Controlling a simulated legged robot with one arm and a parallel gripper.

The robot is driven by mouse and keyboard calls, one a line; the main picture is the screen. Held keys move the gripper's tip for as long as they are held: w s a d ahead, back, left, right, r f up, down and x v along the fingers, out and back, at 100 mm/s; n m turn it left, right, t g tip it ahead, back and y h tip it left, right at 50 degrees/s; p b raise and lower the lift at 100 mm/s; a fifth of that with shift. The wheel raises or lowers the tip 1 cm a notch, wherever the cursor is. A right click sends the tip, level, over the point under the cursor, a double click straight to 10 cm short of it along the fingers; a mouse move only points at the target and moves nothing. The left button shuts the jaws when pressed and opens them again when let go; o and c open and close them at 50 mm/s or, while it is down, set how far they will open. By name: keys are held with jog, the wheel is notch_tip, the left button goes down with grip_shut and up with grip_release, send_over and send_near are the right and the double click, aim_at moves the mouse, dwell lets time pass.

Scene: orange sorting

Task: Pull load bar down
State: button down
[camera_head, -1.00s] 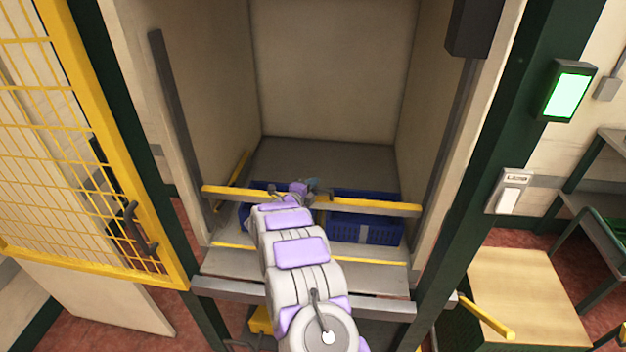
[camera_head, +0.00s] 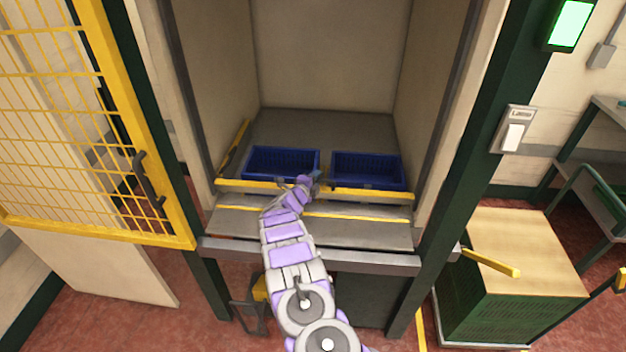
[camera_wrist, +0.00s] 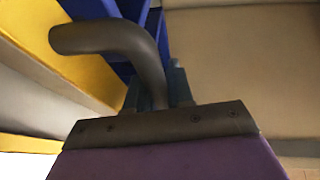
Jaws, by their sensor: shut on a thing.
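The yellow load bar (camera_head: 370,193) spans the opening of the lift bay, low down in front of two blue crates. In the head view my gripper (camera_head: 315,182) is at the middle of the bar. In the wrist view my gripper (camera_wrist: 165,95) is shut on a dark curved handle (camera_wrist: 115,40), with the yellow bar (camera_wrist: 65,55) beside it. The fingertips are mostly hidden behind the handle and the wrist plate.
Two blue crates, a left one (camera_head: 282,163) and a right one (camera_head: 367,170), stand on the bay floor behind the bar. A yellow mesh gate (camera_head: 75,120) stands open at left. A green post (camera_head: 465,150) and a wooden-topped green box (camera_head: 520,255) are at right.

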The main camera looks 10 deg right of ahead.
jog(key=shift+s+d+f, duration=0.1)
jog(key=shift+s+f, duration=0.05)
jog(key=shift+f, duration=0.3)
jog(key=c, duration=1.1)
grip_release()
jog(key=shift+s+a+r, duration=0.15)
jog(key=shift+s+a, duration=0.15)
jog(key=shift+a, duration=0.1)
jog(key=p+v, duration=0.3)
jog(key=v, duration=1.3)
jog(key=shift+s+a, duration=0.15)
jog(key=shift+r, duration=0.1)
